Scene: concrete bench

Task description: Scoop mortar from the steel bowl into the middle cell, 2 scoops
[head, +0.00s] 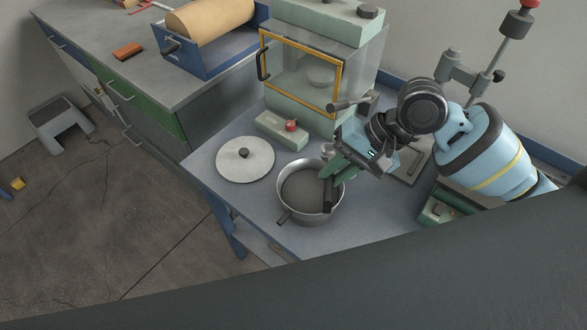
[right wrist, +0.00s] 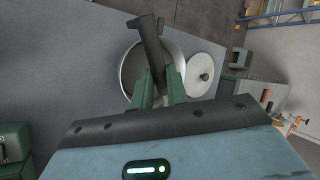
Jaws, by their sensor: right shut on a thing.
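The steel bowl (head: 283,205) stands on the blue-grey bench top with grey mortar (head: 300,187) inside; a short handle sticks out at its lower left. In the right wrist view the bowl (right wrist: 128,68) lies beyond the fingers. My right gripper (head: 330,172) is over the bowl's right side, its green fingers shut on a dark scoop (head: 329,196). The scoop (right wrist: 151,42) also shows between the fingers in the right wrist view. Its lower end is over or in the bowl; I cannot tell if it touches the mortar or carries any. I cannot make out the middle cell. My left gripper is not in view.
A round pale lid (head: 245,168) with a dark knob lies left of the bowl. A green box with a red knob (head: 282,130) and a glass-fronted balance (head: 310,75) stand behind. A green box (head: 437,211) is partly hidden by my right arm.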

